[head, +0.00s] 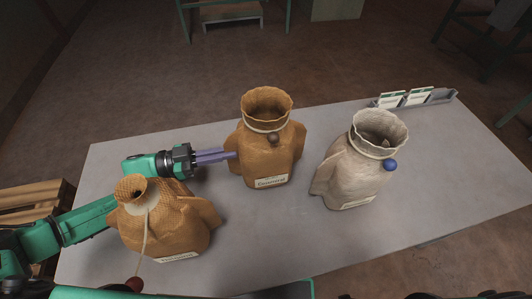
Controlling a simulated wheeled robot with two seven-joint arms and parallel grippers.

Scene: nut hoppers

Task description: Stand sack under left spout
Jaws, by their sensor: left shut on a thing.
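Three sacks stand on the grey table. A tan woven sack with an open mouth, a brown bead and a label, the middle sack (265,155), is upright at the table's centre. A white sack (345,172) with a blue bead stands to its right, its mouth open. Another tan sack (168,225) with a narrower neck, a hanging cord and a dark red bead is at the near left. My left gripper (230,156) comes in behind the near-left sack, its purple fingers shut on the left side of the middle sack; the fingertips are partly hidden. No spout is in view.
The grey table (420,220) is clear at its right and near middle. A grey rack (437,97) with small cards lies at the far right edge. A wooden pallet (36,195) is on the floor at left. Green-framed furniture stands beyond the table.

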